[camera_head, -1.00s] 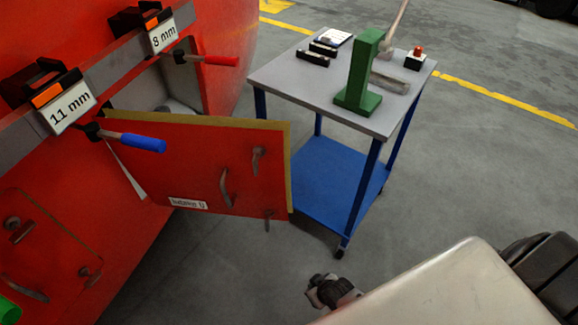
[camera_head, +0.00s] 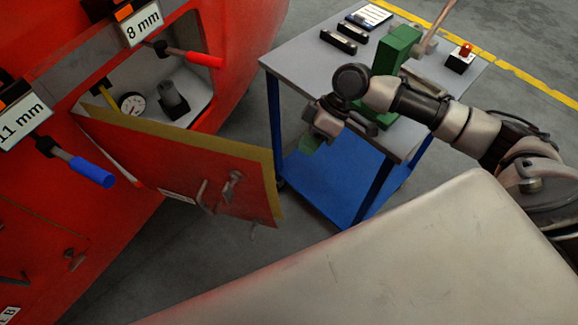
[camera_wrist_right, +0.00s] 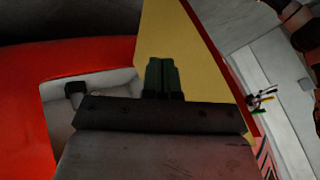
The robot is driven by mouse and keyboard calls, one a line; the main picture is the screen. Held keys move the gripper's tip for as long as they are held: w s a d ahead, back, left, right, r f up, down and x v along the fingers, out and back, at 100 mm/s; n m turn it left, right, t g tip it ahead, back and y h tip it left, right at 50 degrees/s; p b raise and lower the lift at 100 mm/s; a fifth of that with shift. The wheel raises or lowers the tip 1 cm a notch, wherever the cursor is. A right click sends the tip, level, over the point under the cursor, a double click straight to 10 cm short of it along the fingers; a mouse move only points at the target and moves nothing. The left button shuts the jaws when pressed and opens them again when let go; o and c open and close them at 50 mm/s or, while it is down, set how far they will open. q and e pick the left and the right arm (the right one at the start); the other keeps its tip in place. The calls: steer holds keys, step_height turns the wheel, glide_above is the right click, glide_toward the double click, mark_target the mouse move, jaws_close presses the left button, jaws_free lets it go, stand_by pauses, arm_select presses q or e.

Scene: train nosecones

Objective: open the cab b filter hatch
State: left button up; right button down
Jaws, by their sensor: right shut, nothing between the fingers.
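A red hatch door (camera_head: 175,165) with a yellow inner lining stands swung out from the red nosecone. Its small white label (camera_head: 177,195) is too small to read, so I cannot tell whether it is the filter hatch. Handles (camera_head: 232,187) sit on its outer face. The open bay (camera_head: 205,92) behind it shows a gauge (camera_head: 132,104). My right gripper (camera_head: 312,142) is right of the door, in front of the cart, apart from it. In the right wrist view its green fingers (camera_wrist_right: 162,78) are shut and empty, with the yellow lining (camera_wrist_right: 195,60) beyond. My left gripper is out of view.
A grey-topped cart (camera_head: 300,75) with a blue lower shelf stands right of the door, carrying a green stand (camera_head: 395,50) and small items. Red-handled (camera_head: 200,59) and blue-handled (camera_head: 92,172) tools hang on the nosecone. A closed panel (camera_head: 35,235) is at lower left.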

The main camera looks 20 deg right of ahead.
arm_select(q)
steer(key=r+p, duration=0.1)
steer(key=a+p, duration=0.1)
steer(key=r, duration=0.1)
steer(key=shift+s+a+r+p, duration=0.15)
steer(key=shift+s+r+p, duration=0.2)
steer(key=shift+p, duration=0.05)
arm_select(e)
steer(key=s+a+f, duration=0.4)
steer(key=a+f, duration=0.4)
steer(key=a, duration=0.1)
steer(key=shift+s, duration=0.2)
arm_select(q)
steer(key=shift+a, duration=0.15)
